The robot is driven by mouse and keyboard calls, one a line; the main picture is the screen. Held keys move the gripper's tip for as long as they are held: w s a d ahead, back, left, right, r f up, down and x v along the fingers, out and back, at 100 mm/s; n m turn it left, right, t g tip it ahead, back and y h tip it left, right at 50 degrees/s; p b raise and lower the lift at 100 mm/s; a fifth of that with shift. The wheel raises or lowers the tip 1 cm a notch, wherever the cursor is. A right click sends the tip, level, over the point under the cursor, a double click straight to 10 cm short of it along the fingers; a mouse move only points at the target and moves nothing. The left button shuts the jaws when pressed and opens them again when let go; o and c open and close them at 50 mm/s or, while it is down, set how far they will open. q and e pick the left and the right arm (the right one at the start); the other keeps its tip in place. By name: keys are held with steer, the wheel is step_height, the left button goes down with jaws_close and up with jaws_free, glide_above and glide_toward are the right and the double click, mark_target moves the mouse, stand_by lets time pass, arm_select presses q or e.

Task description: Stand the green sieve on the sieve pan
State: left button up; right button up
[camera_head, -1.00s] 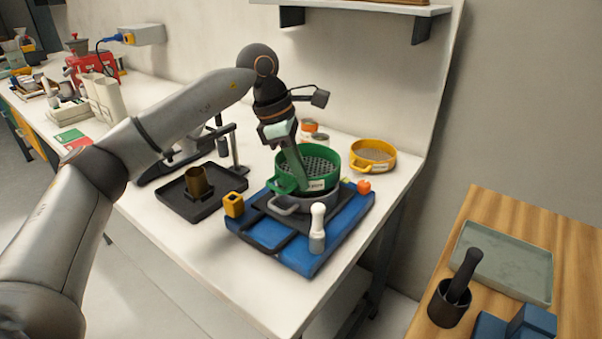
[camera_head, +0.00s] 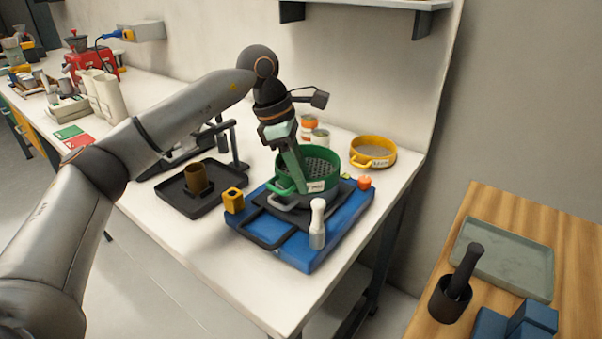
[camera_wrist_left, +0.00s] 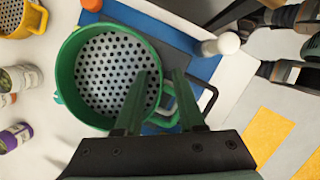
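The green sieve (camera_head: 322,176) is a round tub with a perforated floor and a pale label. It sits over the grey sieve pan (camera_head: 290,204), mostly hidden below it; I cannot tell if it is seated evenly. My left gripper (camera_head: 298,184) reaches down at the sieve's left side. In the left wrist view, the sieve (camera_wrist_left: 83,108) is upright, and the left gripper (camera_wrist_left: 159,76) has its fingers apart, with the sieve's green side handle between them and a gap showing.
The pan stands on a blue base (camera_head: 350,215) with a black frame (camera_head: 268,238). A yellow sieve (camera_head: 373,153) lies behind. A black tray (camera_head: 200,203) holds a brown cup.

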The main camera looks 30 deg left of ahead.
arm_select(q)
steer(key=p+v, duration=0.1)
steer(key=v, duration=1.2)
steer(key=shift+d+r+p, duration=0.15)
steer(key=shift+d+p, duration=0.05)
steer(key=shift+p, duration=0.15)
steer(key=shift+d, duration=0.1)
